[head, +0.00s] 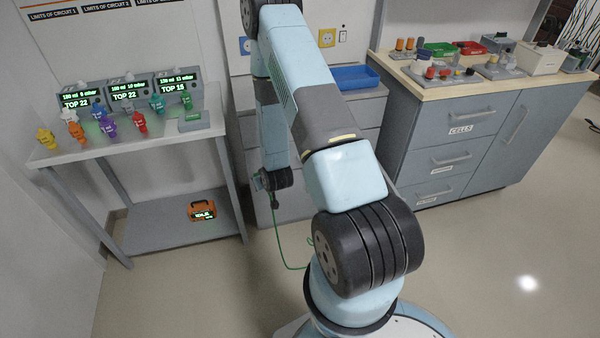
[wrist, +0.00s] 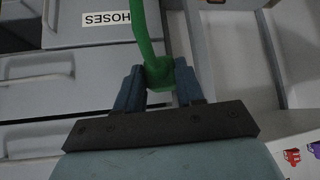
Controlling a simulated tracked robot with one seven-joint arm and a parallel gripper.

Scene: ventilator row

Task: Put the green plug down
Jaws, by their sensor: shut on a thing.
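The green plug (wrist: 160,74) is between the two blue fingers of my gripper (wrist: 159,85) in the wrist view. My gripper is shut on it. A green cord (wrist: 146,30) runs from the plug towards the top of that view. In the head view my gripper (head: 274,200) hangs low in front of the grey drawers, beside the shelf table; the plug is too small to tell there. The green cord (head: 280,245) hangs below it and curves towards my base.
A shelf table (head: 150,147) at the left bears several coloured connectors and three display units (head: 128,92). An orange device (head: 202,210) sits on its lower shelf. A wooden-topped cabinet (head: 450,95) with parts stands at the right. Drawers labelled HOSES (wrist: 106,19) fill the wrist view's left.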

